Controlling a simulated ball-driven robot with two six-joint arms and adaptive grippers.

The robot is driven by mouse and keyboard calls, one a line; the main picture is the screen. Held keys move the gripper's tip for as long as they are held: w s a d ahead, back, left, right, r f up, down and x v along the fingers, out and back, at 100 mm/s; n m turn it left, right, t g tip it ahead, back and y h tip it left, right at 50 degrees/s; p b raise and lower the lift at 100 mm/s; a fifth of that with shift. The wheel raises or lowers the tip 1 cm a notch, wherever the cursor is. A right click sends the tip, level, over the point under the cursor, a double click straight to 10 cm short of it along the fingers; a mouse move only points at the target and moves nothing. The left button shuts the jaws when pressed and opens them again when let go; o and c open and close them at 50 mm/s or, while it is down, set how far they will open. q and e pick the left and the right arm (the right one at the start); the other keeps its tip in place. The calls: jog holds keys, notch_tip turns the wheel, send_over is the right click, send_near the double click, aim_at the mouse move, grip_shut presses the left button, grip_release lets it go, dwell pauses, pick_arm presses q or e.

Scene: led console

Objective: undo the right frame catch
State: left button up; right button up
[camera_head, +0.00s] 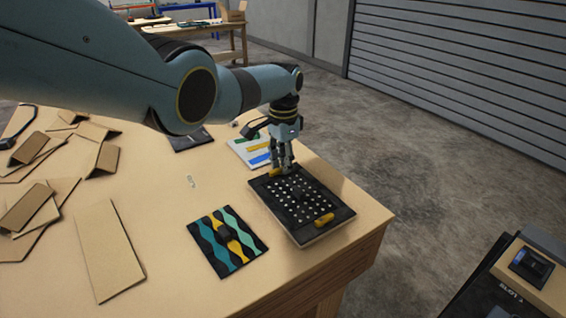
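A black panel (291,213) with rows of white dots, apparently the led console, lies near the right corner of the wooden table. One yellow catch (324,219) is on its near end, clear of any gripper. A second yellow piece (275,171) shows at its far end, partly hidden by my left gripper (281,166). The gripper points down there with its fingers close to that yellow piece. Whether the fingers touch it or are closed on it is too small to tell. I cannot tell which catch is the right one. My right gripper is out of view.
A patterned teal, black and yellow board (212,247) lies left of the panel. A white sheet with coloured bars (240,147) lies behind it. Several brown cardboard pieces (107,255) cover the table's left. Bare table (163,190) lies between. A small dark device (530,266) sits at lower right.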

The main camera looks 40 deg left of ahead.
pick_arm(q)
jog(key=o, duration=0.3)
notch_tip(320, 180, up, 12)
dwell(0.6)
jog(key=shift+f, duration=0.1)
dwell(0.3)
